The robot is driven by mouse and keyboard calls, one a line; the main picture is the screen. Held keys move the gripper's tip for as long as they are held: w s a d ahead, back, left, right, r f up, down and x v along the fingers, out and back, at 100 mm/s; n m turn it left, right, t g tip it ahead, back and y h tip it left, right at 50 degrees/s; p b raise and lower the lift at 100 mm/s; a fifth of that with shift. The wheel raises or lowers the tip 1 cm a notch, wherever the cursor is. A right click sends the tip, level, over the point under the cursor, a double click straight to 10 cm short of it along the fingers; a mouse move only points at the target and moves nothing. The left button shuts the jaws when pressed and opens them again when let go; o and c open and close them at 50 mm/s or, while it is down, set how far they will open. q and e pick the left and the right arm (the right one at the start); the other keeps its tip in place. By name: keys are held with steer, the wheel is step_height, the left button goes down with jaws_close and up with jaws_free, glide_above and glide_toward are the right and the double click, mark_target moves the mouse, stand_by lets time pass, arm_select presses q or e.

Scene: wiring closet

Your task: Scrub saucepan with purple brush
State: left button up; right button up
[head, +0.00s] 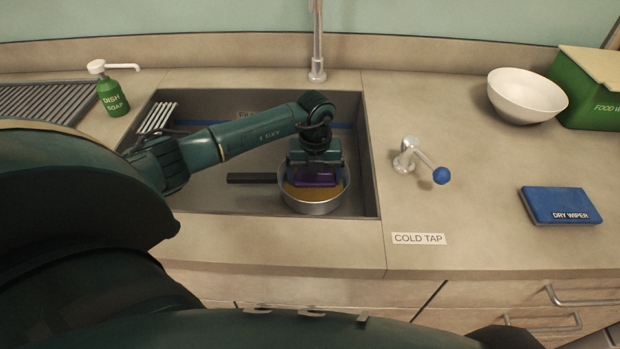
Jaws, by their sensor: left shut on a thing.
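The saucepan (312,207) sits in the sink basin, near its front right corner, with its black handle (252,178) pointing left. Its inside shows a brown surface. My left gripper (315,168) is over the saucepan, pointing down, and is shut on the purple brush (316,179). The brush is at or just above the brown surface inside the pan; whether it touches cannot be told. The gripper hides part of the brush and the pan's far rim. My right gripper is not in view.
The sink (222,200) has a faucet (317,70) behind it and a white rack (157,117) at its back left. A soap bottle (113,98) stands left. A blue-knobbed cold tap (405,160), blue wiper (562,205), white bowl (527,98) and green bin (588,92) are right.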

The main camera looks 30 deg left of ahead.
arm_select(q)
steer(key=shift+w+d, duration=0.25)
steer(key=shift+w, duration=0.1)
steer(key=shift+s+a+r, duration=0.1)
steer(key=shift+a, duration=0.05)
steer(key=shift+s+a, duration=0.5)
steer(key=shift+a, duration=0.25)
steer(key=shift+w+d+f, duration=0.2)
steer(key=shift+w+d, duration=0.35)
steer(key=shift+d, duration=0.35)
steer(key=shift+s+a, duration=0.1)
